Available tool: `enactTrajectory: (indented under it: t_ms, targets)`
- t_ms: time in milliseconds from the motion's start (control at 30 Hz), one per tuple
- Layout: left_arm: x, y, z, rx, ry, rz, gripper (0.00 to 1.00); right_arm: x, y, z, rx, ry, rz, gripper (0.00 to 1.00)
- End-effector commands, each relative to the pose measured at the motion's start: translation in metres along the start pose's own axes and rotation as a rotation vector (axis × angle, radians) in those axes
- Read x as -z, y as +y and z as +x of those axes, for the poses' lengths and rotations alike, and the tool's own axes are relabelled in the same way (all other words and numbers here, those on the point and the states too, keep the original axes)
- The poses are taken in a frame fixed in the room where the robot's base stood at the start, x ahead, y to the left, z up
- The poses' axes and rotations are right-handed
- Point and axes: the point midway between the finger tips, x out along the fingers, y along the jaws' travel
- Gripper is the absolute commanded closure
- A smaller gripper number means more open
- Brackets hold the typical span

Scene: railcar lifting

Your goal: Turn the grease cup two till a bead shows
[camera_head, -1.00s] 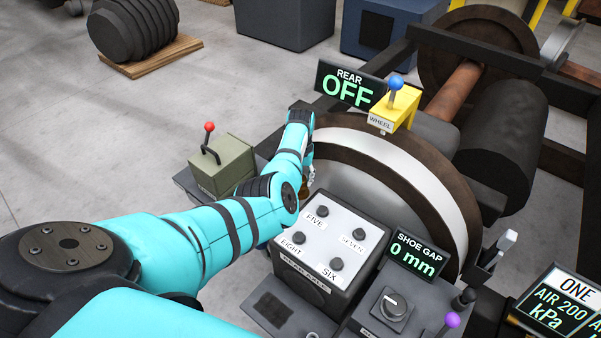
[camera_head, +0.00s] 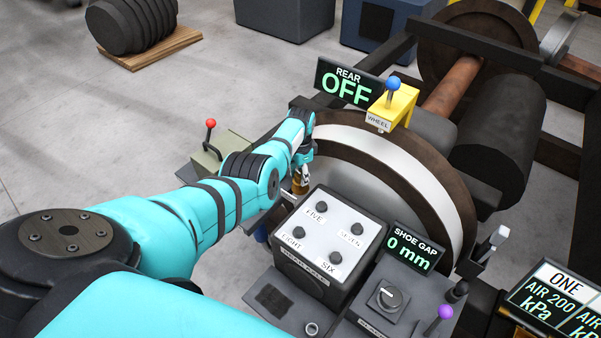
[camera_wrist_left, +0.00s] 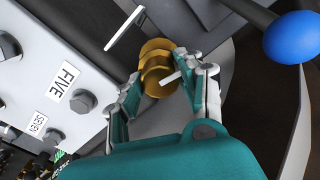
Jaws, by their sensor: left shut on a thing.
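A brass grease cup (camera_wrist_left: 158,66) shows in the left wrist view, round and stepped, beside the grey box with bolts. It also shows small in the head view (camera_head: 300,184), partly hidden by my arm. My left gripper (camera_wrist_left: 163,82) is shut on the cup, with one finger on each side. I cannot read a label on the cup, and no bead of grease can be made out. My right gripper is in neither view.
The rear axle box (camera_head: 318,239) with bolts FIVE to EIGHT stands right of the gripper. The wheel (camera_head: 405,165) rises behind it. A yellow WHEEL bracket (camera_head: 397,104) with a blue-knobbed lever and a REAR OFF display (camera_head: 346,86) sit above. A red-knobbed lever box (camera_head: 226,147) is left.

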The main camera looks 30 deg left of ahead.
Motion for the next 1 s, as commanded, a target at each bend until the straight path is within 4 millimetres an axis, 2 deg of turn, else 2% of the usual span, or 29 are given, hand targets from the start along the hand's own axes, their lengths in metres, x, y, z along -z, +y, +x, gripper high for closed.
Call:
enactTrajectory:
  t_ms: [200,500,1000]
  targets:
    - [0.0004,-0.0005,-0.0012,0.002,0.001,0.179,0.95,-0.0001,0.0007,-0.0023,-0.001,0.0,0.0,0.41]
    - [0.001,-0.0002,-0.0012,0.002,0.003,0.344,0.95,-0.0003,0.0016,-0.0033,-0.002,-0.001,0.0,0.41]
    - [0.0014,-0.0002,-0.0013,0.003,0.004,0.412,0.95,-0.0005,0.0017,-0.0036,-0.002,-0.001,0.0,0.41]
